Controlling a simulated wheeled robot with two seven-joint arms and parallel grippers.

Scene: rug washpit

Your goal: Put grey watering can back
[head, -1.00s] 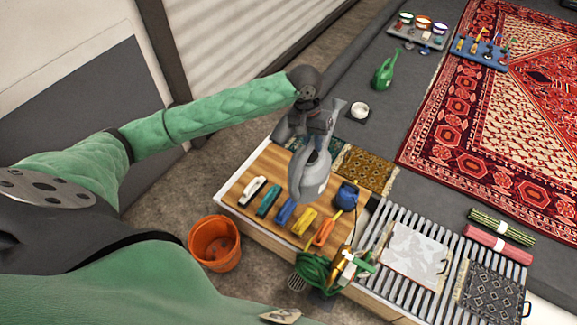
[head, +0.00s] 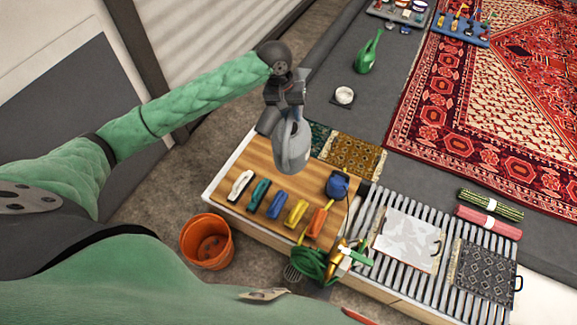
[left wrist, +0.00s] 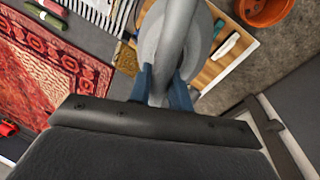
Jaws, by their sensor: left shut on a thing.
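The grey watering can (head: 293,150) hangs from my left gripper (head: 283,115), above the far part of the wooden board in the head view. My left gripper is shut on the can. In the left wrist view the can (left wrist: 173,45) fills the space between and beyond the two blue-grey fingers (left wrist: 160,90). The can seems to be clear of the board, though its underside is partly hidden. My right gripper is not in view.
The wooden board (head: 262,163) holds a row of coloured brushes (head: 275,205) and a blue item (head: 337,184). An orange bucket (head: 207,242) stands on the floor. A green watering can (head: 368,55) and a small white-topped dish (head: 344,96) stand on the grey floor mat.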

